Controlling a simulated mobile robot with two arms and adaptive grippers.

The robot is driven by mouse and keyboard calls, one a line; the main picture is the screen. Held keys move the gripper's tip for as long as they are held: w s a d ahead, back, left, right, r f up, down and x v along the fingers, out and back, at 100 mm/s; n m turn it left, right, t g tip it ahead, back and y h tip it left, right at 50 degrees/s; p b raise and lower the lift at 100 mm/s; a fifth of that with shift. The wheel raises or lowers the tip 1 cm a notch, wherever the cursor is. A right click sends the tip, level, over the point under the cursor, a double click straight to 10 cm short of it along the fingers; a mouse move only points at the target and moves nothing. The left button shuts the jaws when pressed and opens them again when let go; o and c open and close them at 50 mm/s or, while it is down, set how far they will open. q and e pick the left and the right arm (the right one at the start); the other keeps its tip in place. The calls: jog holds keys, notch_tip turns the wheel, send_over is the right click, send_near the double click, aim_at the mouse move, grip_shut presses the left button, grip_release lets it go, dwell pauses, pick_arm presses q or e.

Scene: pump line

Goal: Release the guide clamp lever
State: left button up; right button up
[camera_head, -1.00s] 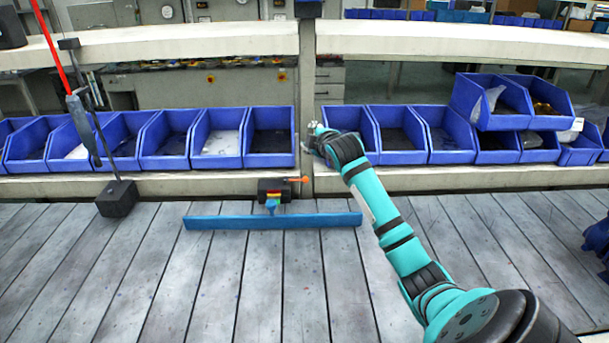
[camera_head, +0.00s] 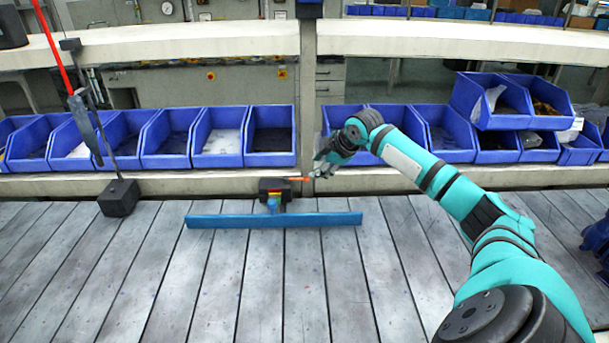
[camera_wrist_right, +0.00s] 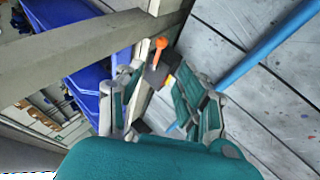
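The guide clamp is a small black block (camera_head: 273,190) with red and yellow marks, above a long blue guide rail (camera_head: 230,221) on the grey slatted surface. Its orange lever (camera_head: 299,179) points right in the head view. My right gripper (camera_head: 316,172) is at the lever's right end; whether it touches the lever is unclear. In the right wrist view my right gripper (camera_wrist_right: 157,85) is open, its fingers apart. The orange lever tip (camera_wrist_right: 161,43) shows just beyond the fingers, roughly in line with the gap. My left gripper is out of view.
A concrete-like ledge (camera_head: 400,181) with a row of blue bins (camera_head: 270,140) runs behind the clamp, with an upright post (camera_head: 307,90) close by. A black block (camera_head: 118,198) with a rod stands at left. The slatted surface in front is clear.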

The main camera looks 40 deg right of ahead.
aim_at(302, 179)
jog(key=x, duration=1)
jog(key=shift+w+f, duration=0.15)
grip_shut()
